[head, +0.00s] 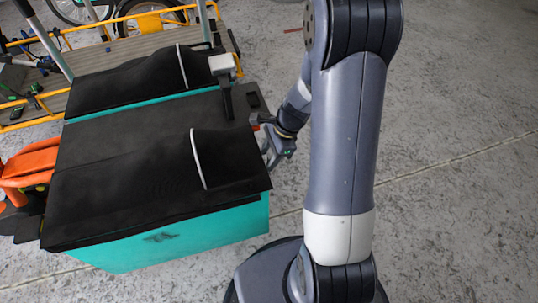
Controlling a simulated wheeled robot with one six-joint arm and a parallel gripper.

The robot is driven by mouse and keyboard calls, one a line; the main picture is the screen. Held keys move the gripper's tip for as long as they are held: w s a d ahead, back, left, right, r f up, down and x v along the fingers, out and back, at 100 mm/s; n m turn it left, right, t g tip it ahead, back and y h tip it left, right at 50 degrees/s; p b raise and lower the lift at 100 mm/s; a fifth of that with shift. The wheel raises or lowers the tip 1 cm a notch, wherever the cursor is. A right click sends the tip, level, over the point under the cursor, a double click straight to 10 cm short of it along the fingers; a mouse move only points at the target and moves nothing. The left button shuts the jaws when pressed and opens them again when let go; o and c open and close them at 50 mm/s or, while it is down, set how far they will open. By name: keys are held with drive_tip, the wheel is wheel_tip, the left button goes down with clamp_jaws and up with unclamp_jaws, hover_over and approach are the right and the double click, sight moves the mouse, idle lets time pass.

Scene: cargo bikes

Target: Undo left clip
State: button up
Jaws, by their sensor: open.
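A teal cargo box (190,235) with a black soft cover (140,150) fills the left half of the head view. A small dark clip-like part (254,97) sits at the cover's right edge. I cannot tell for sure whether it is the left clip or whether it is fastened. My gripper (268,148) is beside the right side of the box, just below that part in the picture. Its jaws are open, with nothing seen between them. My arm partly blocks the view around it, and I cannot tell whether the fingers touch the box.
An orange object (28,170) is at the box's left. A yellow-railed bike platform (25,65) and wheels lie behind. The concrete floor at right is clear.

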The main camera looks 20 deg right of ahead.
drive_tip(key=shift+c, duration=0.2)
clamp_jaws()
drive_tip(key=shift+d, duration=0.15)
idle(0.3)
drive_tip(key=d+f+y+b, duration=0.4)
drive_tip(key=d+y, duration=0.1)
drive_tip(key=y, duration=0.6)
drive_tip(key=shift+f, duration=0.15)
idle(0.7)
drive_tip(key=shift+o, duration=0.2)
unclamp_jaws()
